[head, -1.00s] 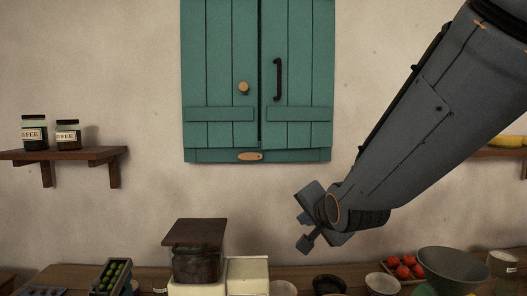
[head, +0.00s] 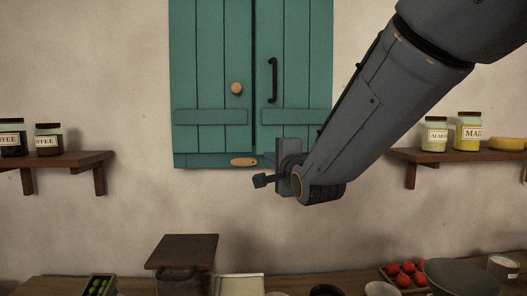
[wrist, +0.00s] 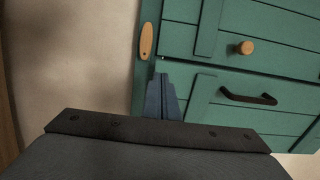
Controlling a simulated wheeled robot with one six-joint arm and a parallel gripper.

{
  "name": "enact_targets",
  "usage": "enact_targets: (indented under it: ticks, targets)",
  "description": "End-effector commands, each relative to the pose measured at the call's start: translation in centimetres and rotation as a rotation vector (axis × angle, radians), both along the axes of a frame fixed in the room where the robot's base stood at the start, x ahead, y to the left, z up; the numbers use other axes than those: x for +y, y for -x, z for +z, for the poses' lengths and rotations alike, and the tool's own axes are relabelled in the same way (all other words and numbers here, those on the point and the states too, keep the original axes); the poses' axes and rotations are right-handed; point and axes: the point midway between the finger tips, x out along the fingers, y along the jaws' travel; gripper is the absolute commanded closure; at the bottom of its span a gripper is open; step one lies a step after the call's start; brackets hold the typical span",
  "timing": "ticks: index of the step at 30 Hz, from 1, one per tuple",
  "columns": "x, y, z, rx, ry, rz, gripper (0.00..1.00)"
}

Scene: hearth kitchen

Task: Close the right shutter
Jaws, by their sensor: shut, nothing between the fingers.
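The teal right shutter (head: 290,70) hangs on the wall beside the left shutter (head: 210,70). It has a black handle (head: 272,80), and the left shutter has a round wooden knob (head: 236,88). The right shutter looks nearly in line with the left; a narrow dark gap runs between them. A wooden latch (head: 244,162) lies sideways on the frame below. My gripper (head: 262,180) is shut and empty in front of the lower frame, right of the latch. In the wrist view its fingers (wrist: 161,95) overlap the shutters' lower edge near the seam; I cannot tell whether they touch.
A shelf with coffee jars (head: 48,140) is on the left wall. Below, a counter carries a dark-lidded container (head: 182,252), tomatoes (head: 407,268) and bowls. The wall below the shutters is bare.

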Motion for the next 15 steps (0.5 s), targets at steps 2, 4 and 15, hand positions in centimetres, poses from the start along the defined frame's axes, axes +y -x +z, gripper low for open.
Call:
enact_targets:
  ticks: [2, 4, 15]
  targets:
    - [0.2, -1.2, 0.0, 0.003, 0.001, -0.001, 1.00]
    - [0.4, -2.2, 0.1, 0.002, 0.000, -0.002, 1.00]
    - [1.3, -6.4, 0.0, 0.002, 0.001, -0.004, 1.00]
